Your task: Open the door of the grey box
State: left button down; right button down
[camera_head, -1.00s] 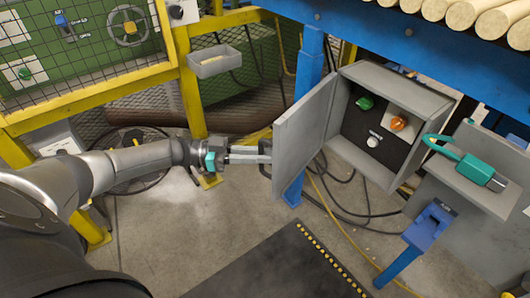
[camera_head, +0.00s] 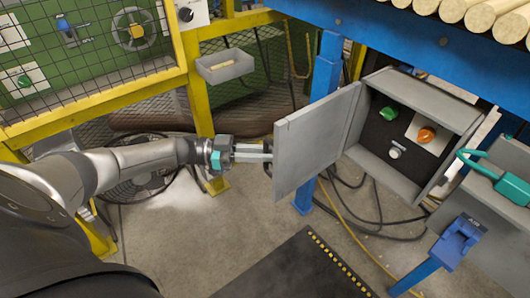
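The grey box (camera_head: 446,99) is at the right under the blue beam. Its door (camera_head: 316,140) stands wide open, swung out to the left, with its inner face toward me. Inside on a black panel are a green button (camera_head: 388,114), an orange-red knob (camera_head: 426,135) and a white knob (camera_head: 395,153). My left gripper (camera_head: 267,153) is at the door's free left edge, its fingers around a dark handle (camera_head: 268,171) that is partly hidden behind the door. My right gripper is not in view.
A blue post (camera_head: 325,77) stands behind the door. A teal padlock-like object (camera_head: 511,188) and a blue bracket on a post (camera_head: 457,240) are at the right. A yellow mesh fence (camera_head: 90,115) and a grey tray (camera_head: 226,67) are at the left. Cables lie on the floor.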

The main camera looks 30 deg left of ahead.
pick_arm(q)
jog(key=c, duration=0.8)
grip_release()
jog(key=shift+c, duration=0.2)
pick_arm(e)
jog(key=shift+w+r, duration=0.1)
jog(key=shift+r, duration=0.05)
pick_arm(q)
jog(key=b+v, duration=0.1)
jog(key=v, duration=1.4)
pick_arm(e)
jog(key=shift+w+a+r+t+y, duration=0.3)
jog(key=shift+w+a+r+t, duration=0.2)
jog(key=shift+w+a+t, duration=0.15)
